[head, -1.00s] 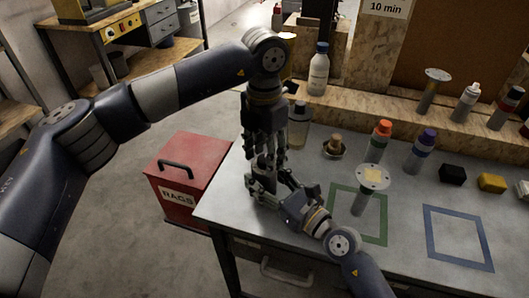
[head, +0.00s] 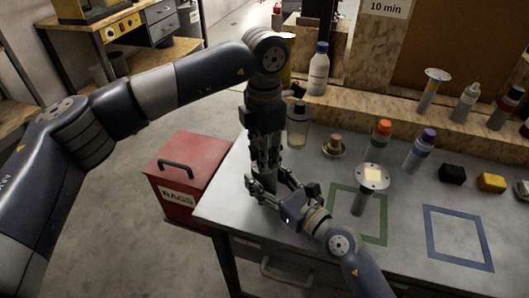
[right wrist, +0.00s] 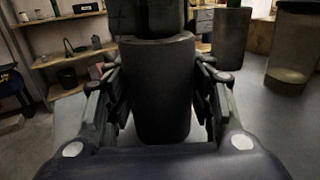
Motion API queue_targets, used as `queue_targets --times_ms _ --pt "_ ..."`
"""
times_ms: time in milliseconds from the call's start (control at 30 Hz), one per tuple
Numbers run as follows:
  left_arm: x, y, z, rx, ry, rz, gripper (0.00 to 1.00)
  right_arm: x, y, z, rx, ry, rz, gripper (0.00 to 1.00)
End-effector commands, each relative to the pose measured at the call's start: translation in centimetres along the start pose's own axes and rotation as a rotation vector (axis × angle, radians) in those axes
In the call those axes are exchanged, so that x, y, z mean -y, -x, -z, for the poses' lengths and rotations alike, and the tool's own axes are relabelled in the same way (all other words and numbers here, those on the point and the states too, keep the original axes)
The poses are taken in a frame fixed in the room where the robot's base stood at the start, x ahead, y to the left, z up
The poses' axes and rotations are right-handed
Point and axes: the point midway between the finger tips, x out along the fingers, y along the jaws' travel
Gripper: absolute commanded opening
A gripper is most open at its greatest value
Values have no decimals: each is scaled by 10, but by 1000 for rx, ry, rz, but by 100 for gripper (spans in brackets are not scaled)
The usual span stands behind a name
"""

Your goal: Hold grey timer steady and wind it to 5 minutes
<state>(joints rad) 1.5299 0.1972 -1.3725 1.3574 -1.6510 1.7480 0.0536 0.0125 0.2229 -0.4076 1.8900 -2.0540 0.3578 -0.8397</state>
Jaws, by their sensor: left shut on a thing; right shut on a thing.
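The grey timer (right wrist: 157,90) is a dark upright cylinder in the right wrist view. In the head view it is mostly hidden by my grippers near the table's left edge. My right gripper (right wrist: 160,105) has a finger on each side of its body and is shut on it; the right gripper also shows low in the head view (head: 268,188). My left gripper (head: 268,170) comes straight down from above and is shut on the timer's top. Its fingers cover the top, so the dial and its setting are hidden.
A clear jar (head: 298,130) stands close behind the grippers, with a small brass-coloured piece in a dish (head: 333,147) to its right. A round-topped stand (head: 372,178) is near the green square. A red rags box (head: 184,172) stands left of the table.

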Motion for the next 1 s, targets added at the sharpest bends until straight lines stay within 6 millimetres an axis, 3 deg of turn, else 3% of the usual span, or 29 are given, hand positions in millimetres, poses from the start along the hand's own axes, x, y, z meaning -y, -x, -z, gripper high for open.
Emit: queue_targets --times_ms 400,967,1000 --pt "-1 1 0 1 -221 -3 2 0 0 0 -1 0 -1 21" --pt "-1 1 0 1 -262 -3 2 -1 0 0 -1 0 -1 21" --pt "-1 1 0 1 -262 -3 28 -1 0 0 -1 0 -1 21"
